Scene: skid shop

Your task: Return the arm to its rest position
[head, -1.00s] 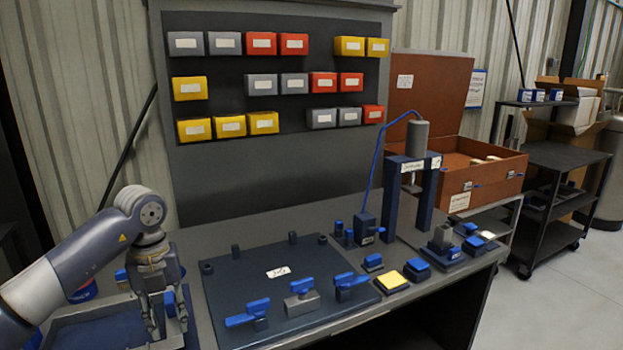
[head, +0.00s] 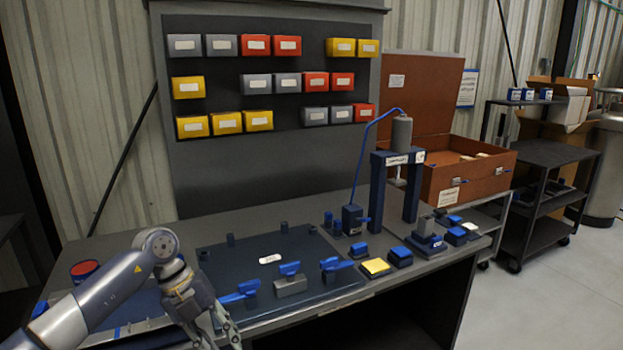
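My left arm comes in from the lower left in the head view. Its gripper (head: 222,338) hangs low at the bench's front edge, left of the dark fixture plate, with fingers pointing down. The fingertips are near the bottom of the picture and look spread apart, with nothing seen between them. My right arm and gripper do not show.
The dark plate (head: 330,282) on the bench carries blue-handled clamps (head: 289,269). A dark blue press frame (head: 378,195) stands behind it to the right. A blue tray (head: 140,312) and a red-topped can (head: 84,270) lie left. An open brown chest (head: 470,180) stands right.

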